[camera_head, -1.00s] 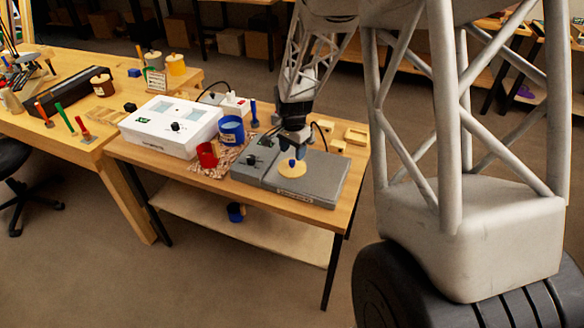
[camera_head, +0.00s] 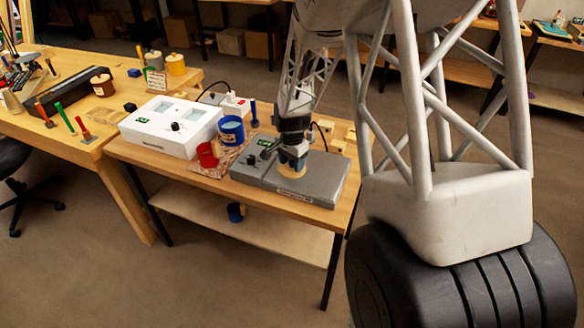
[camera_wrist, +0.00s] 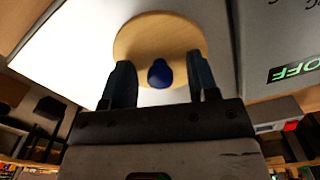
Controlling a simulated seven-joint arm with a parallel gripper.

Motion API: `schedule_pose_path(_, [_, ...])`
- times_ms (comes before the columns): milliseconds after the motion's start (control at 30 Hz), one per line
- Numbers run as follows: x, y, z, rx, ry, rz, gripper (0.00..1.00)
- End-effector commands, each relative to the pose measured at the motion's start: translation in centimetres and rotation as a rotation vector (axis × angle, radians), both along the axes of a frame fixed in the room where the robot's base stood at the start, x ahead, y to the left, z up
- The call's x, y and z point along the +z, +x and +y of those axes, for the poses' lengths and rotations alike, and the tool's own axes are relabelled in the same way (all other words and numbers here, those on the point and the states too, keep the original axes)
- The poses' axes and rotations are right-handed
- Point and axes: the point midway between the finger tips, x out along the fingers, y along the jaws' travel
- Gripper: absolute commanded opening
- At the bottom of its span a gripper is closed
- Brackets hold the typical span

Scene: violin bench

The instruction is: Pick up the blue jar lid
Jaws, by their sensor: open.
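The lid, a round pale wooden disc (camera_wrist: 185,32) with a blue knob (camera_wrist: 160,75) on it, lies on the grey device (camera_head: 320,180) on the near bench. The disc shows in the head view (camera_head: 291,172) just below my gripper (camera_head: 293,161), which hides the knob there. In the wrist view my gripper (camera_wrist: 158,69) is open, with one finger on each side of the knob. I see gaps between knob and fingers. A blue jar (camera_head: 231,131) with a light label stands left of the device.
A red container (camera_head: 208,155) stands beside the blue jar on a patterned cloth. A white box with a knob (camera_head: 168,126) is further left. A blue upright tool (camera_head: 254,115) and small wooden blocks (camera_head: 337,146) are behind the device. Its right part is clear.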

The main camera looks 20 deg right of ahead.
Motion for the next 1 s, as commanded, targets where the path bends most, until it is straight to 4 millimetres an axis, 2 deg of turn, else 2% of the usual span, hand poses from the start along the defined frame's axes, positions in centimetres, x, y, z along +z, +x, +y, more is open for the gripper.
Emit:
schedule_pose_path(300, [0.03, 0.01, 0.00, 0.000, 0.000, 0.000, 0.54])
schedule_pose_path(367, [0.03, 0.01, 0.00, 0.000, 0.000, 0.000, 0.46])
schedule_pose_path(667, [0.03, 0.01, 0.00, 0.000, 0.000, 0.000, 0.01])
schedule_pose_path(1000, [0.21, 0.03, -0.01, 0.000, 0.000, -0.001, 0.00])
